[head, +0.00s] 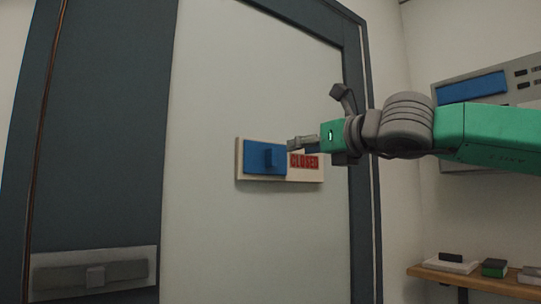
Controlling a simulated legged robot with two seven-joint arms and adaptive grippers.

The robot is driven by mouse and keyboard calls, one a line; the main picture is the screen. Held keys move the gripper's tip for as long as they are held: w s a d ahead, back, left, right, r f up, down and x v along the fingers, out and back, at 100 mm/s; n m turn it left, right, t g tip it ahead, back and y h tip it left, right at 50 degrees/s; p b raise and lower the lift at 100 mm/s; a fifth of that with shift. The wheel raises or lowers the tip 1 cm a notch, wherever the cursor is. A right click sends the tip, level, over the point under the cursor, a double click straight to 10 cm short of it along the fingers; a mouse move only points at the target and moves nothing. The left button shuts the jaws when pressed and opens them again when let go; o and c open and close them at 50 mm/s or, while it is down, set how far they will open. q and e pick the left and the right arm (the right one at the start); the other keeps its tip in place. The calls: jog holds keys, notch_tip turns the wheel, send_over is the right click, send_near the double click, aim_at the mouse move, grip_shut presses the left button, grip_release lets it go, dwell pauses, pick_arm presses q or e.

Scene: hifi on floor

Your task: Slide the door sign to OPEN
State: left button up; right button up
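The door sign (238,160) is a pale plate mounted on the light door panel. Its blue slider (253,158), with a raised tab, sits over the left part. The red word CLOSED (304,161) shows uncovered on the right part. My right gripper (296,144) comes in from the right. Its grey tip is in front of the sign's upper edge, just right of the blue tab. I see no clear contact with the slider, and how far the fingers are apart is unclear. My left gripper is out of view.
The door (205,60) has a dark frame and a handle plate (95,273) at lower left. A wall panel with a blue screen (472,87) is behind my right arm. A wooden shelf (475,279) at lower right holds small items. The space below the sign is clear.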

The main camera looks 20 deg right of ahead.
aim_at(275, 153)
jog(key=p+x, duration=0.1)
jog(key=x, duration=0.9)
jog(key=shift+w+f+p, duration=0.15)
jog(key=shift+w+p, duration=0.1)
jog(key=shift+p, duration=0.05)
jog(key=shift+d, duration=0.1)
grip_shut()
